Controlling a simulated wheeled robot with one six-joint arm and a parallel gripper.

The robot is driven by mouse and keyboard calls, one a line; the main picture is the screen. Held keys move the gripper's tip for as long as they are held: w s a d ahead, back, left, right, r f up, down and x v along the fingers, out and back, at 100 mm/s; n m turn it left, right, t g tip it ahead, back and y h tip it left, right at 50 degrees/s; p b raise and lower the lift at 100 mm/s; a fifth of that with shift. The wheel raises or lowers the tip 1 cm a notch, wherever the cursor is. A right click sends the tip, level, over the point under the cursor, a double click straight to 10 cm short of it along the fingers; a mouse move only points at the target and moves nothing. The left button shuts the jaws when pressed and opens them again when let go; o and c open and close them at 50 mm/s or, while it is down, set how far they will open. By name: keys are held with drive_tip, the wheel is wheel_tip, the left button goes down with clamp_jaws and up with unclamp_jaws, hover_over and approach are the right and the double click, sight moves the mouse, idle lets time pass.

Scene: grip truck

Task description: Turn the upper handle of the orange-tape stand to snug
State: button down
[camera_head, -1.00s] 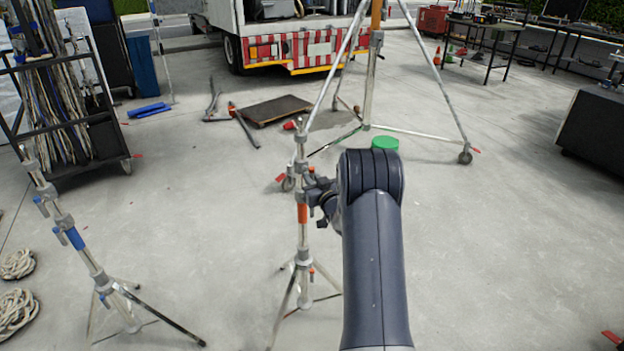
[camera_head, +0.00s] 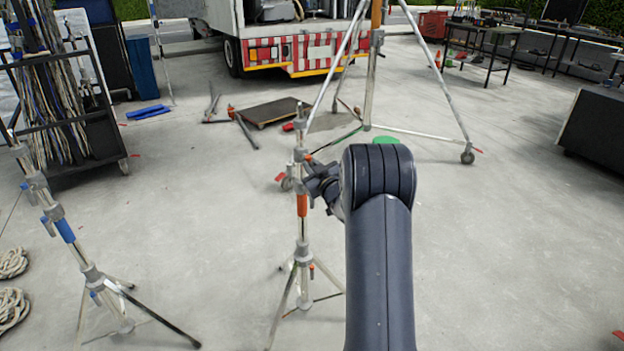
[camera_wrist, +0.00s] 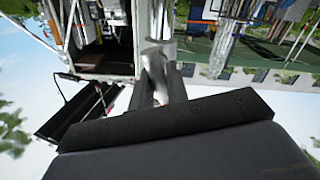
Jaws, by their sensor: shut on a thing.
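The orange-tape stand (camera_head: 302,206) stands upright in the middle of the head view, its orange band below the upper collar and its legs spread on the concrete. My gripper (camera_head: 312,183) reaches the stand from the right, at the upper collar just above the orange tape. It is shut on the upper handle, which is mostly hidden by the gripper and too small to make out. In the wrist view a grey metal piece of the stand (camera_wrist: 158,65) shows just beyond the dark gripper body.
A blue-tape stand (camera_head: 64,230) stands at the left, with coiled ropes (camera_head: 12,305) beside it. A large wheeled tripod stand (camera_head: 445,88) and a flat dolly (camera_head: 270,112) are behind. A dark case (camera_head: 595,130) is at the right.

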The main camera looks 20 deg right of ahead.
drive_tip(key=n+b, duration=0.3)
drive_tip(key=b, duration=0.2)
drive_tip(key=shift+f+n, duration=0.35)
drive_tip(key=shift+n, duration=0.05)
drive_tip(key=n+b, duration=0.3)
drive_tip(key=b, duration=0.1)
drive_tip(key=shift+r+n+b, duration=0.1)
drive_tip(key=shift+n+b, duration=0.2)
drive_tip(key=n+b, duration=0.3)
drive_tip(key=shift+r+n+b, duration=0.2)
drive_tip(key=shift+n+b, duration=1)
drive_tip(key=shift+n, duration=0.5)
drive_tip(key=c, duration=1.4)
unclamp_jaws()
drive_tip(key=shift+r, duration=0.1)
